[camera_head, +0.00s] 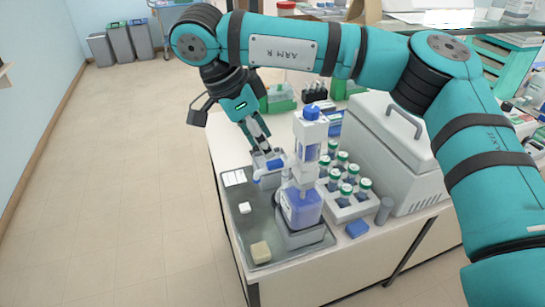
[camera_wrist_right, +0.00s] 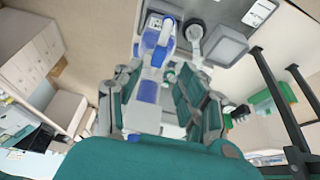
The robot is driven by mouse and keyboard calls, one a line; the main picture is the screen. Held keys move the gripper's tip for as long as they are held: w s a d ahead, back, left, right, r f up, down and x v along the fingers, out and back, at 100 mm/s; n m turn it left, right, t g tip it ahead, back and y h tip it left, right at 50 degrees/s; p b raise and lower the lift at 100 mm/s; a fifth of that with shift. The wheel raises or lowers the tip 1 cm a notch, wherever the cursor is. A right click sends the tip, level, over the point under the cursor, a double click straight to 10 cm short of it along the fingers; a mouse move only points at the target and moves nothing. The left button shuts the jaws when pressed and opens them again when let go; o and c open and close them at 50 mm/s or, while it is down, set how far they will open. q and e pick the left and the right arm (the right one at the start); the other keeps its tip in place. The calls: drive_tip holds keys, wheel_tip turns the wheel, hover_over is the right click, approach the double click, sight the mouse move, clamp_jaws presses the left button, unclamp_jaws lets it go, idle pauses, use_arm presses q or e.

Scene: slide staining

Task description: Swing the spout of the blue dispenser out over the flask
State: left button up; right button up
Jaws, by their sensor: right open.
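The blue dispenser (camera_head: 300,208) stands upright at the right side of a dark tray. It has a clear pump column, a blue cap and blue liquid in its bottle. My right gripper (camera_head: 266,147) is open and reaches down just behind the spout. In the right wrist view, the dispenser (camera_wrist_right: 158,38) shows at and beyond the open fingertips (camera_wrist_right: 160,78); I cannot tell whether they touch it. I cannot make out the flask clearly. My left gripper is not in view.
A rack of green-capped bottles (camera_head: 347,189) and a lidded white box (camera_head: 375,125) stand close on the right. The floor left of the bench is clear.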

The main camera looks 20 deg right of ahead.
sight(274, 162)
drive_tip(key=x, duration=0.4)
drive_tip(key=shift+s+f, duration=0.2)
drive_tip(key=shift+s, duration=0.05)
drive_tip(key=shift+w+d+f+p, duration=0.1)
drive_tip(key=shift+d+f+p, duration=0.2)
drive_tip(key=shift+f, duration=0.4)
drive_tip(key=c, duration=0.7)
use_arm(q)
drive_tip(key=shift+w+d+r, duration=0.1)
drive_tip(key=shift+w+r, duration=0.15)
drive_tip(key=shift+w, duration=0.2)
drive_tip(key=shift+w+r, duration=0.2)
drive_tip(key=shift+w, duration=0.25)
use_arm(e)
clamp_jaws()
